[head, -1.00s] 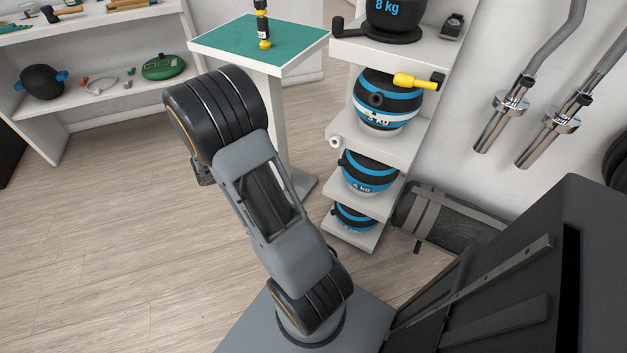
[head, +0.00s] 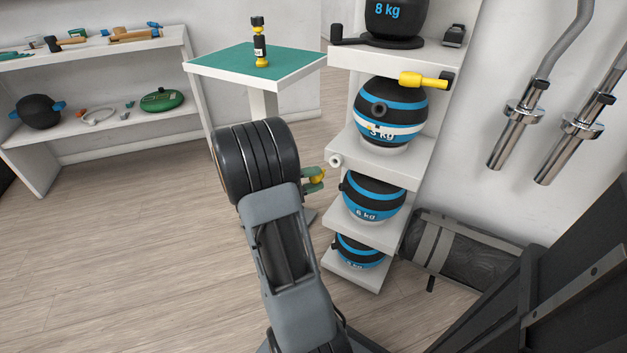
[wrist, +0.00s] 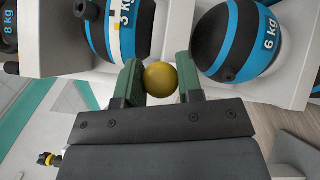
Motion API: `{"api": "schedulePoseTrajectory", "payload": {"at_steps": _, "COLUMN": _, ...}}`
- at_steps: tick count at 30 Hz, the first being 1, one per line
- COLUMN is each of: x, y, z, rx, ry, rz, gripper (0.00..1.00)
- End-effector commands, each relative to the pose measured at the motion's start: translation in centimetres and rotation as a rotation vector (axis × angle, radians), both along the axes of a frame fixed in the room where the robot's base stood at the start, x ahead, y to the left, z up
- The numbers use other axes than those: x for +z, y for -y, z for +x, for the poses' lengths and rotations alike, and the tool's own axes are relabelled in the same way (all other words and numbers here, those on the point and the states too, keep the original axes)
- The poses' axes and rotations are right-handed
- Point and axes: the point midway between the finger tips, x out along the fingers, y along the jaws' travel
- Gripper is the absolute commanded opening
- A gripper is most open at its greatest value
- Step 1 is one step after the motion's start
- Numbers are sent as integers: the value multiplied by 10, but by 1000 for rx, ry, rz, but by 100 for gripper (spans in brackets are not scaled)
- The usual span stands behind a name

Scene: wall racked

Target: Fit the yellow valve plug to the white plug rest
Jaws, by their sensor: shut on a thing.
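The yellow valve plug (wrist: 161,79) shows as a round yellow end between the two green fingers of my gripper (wrist: 161,84) in the wrist view. My gripper is shut on it. In the head view, my gripper (head: 314,180) and the plug (head: 319,177) show partly behind my arm, left of the shelf tower. The white plug rest (head: 336,160) is a short white tube at the left front edge of the shelf holding the 3 kg ball.
The shelf tower (head: 417,148) holds 3 kg (head: 388,112) and 6 kg (head: 372,196) balls close to my gripper. A yellow-handled item (head: 424,80) sits above the 3 kg ball. A green-topped table (head: 215,64) stands behind. Open floor lies left.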

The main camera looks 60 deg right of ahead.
Motion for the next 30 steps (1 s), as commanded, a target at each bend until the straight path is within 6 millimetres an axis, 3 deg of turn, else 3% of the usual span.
{"api": "schedulePoseTrajectory", "payload": {"at_steps": 8, "x": -1, "y": 4, "z": 0, "rx": -4, "ry": -14, "rz": 8, "gripper": 11}}
{"api": "schedulePoseTrajectory", "payload": {"at_steps": 24, "x": -13, "y": 54, "z": 3, "rx": -5, "ry": -14, "rz": 9, "gripper": 11}}
{"api": "schedulePoseTrajectory", "payload": {"at_steps": 30, "x": -11, "y": 52, "z": 3, "rx": -3, "ry": -14, "rz": 9, "gripper": 11}}
